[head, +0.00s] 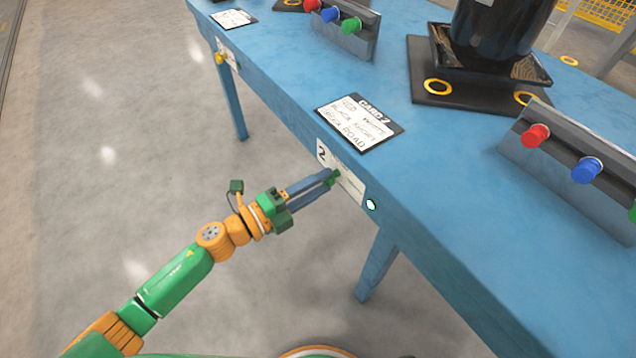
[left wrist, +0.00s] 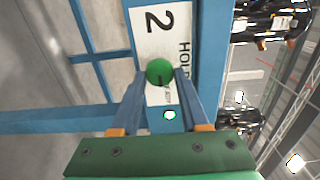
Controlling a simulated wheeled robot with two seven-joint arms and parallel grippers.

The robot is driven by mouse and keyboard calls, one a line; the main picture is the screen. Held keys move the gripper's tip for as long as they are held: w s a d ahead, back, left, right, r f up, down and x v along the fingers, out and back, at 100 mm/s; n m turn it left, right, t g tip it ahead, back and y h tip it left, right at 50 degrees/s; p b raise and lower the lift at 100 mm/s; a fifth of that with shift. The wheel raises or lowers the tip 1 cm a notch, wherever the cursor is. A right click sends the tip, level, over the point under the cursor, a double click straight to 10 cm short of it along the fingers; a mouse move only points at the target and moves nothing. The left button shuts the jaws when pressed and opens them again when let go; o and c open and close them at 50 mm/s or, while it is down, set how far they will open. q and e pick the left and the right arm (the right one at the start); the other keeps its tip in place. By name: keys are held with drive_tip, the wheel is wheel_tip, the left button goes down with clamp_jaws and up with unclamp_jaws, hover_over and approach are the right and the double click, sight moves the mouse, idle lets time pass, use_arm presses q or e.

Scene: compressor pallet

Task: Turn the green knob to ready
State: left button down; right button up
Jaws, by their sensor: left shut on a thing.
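The green knob (head: 337,174) is on a white label plate (head: 352,188) on the front edge of the blue table. In the left wrist view the round knob (left wrist: 159,70) sits between my fingertips, below a large "2" and beside the word "HOLD"; a small dark mark shows on its lower part. The label's other end is partly hidden by the knob and fingers. My left gripper (head: 329,180) is shut on the knob, one finger on each side. A small round green-white lamp (head: 371,204) is lit beside the plate. My right gripper is not in view.
A black-framed card (head: 358,122) lies on the blue table (head: 440,190) above the knob. A grey box with red and blue buttons (head: 560,150) stands at right, another (head: 345,38) behind. A black machine (head: 490,35) stands at the back. The floor left of the table is clear.

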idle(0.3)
use_arm(q)
drive_tip(key=shift+c, duration=2.1)
unclamp_jaws()
drive_tip(key=v, duration=0.7)
drive_tip(key=shift+s, duration=0.1)
